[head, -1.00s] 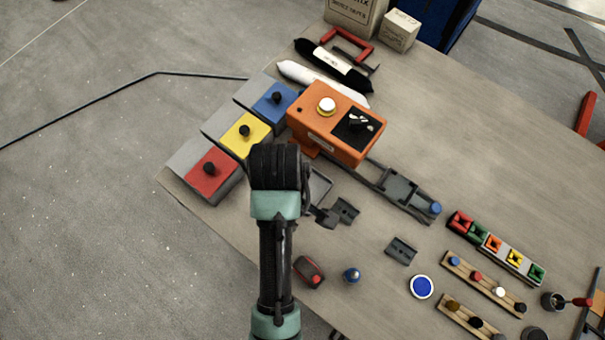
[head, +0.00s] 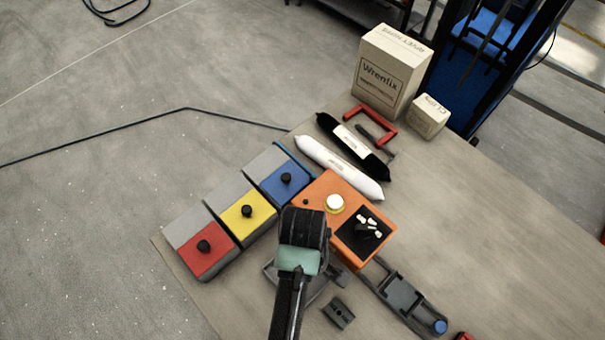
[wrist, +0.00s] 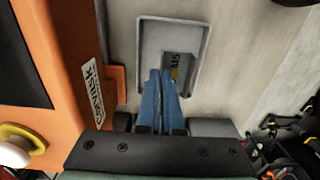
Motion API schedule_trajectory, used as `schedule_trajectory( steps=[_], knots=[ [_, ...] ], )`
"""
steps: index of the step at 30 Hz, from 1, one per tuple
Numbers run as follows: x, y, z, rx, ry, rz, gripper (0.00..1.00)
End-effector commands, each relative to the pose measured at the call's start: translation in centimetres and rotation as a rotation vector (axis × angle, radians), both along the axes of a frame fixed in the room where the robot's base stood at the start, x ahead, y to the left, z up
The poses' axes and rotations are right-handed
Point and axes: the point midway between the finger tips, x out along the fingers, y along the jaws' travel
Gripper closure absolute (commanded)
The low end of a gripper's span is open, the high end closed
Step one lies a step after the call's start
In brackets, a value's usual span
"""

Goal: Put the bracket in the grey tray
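The grey tray (wrist: 202,50) lies flat in the wrist view, a shallow tray with a raised rim. In the head view my arm partly covers the tray (head: 270,271). A dark grey bracket (wrist: 178,62) marked A15 shows inside the tray's outline, its near part behind my fingers. My gripper (wrist: 160,72) has its two blue fingers close together at the bracket's left edge and looks shut on it. Whether the bracket touches the tray floor is unclear. Another dark grey bracket (head: 338,312) lies on the table near the tray.
The orange box (head: 330,190) with a white knob stands close beside my gripper. Red (head: 205,258), yellow (head: 248,218) and blue (head: 285,185) lidded bins line the table's left edge. A dark rail (head: 400,293) lies to the right. Cartons (head: 388,80) stand at the back. The right tabletop is clear.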

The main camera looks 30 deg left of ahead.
Motion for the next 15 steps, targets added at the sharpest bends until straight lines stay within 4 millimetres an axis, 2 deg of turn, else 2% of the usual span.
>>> schedule_trajectory(
  steps=[9, 15],
  knots=[
    [0.0, 0.0, -3.8, 0.0, 0.0, 0.0, 1.0],
    [0.1, 0.0, -4.5, 0.001, -0.004, 0.0, 1.0]
  ],
)
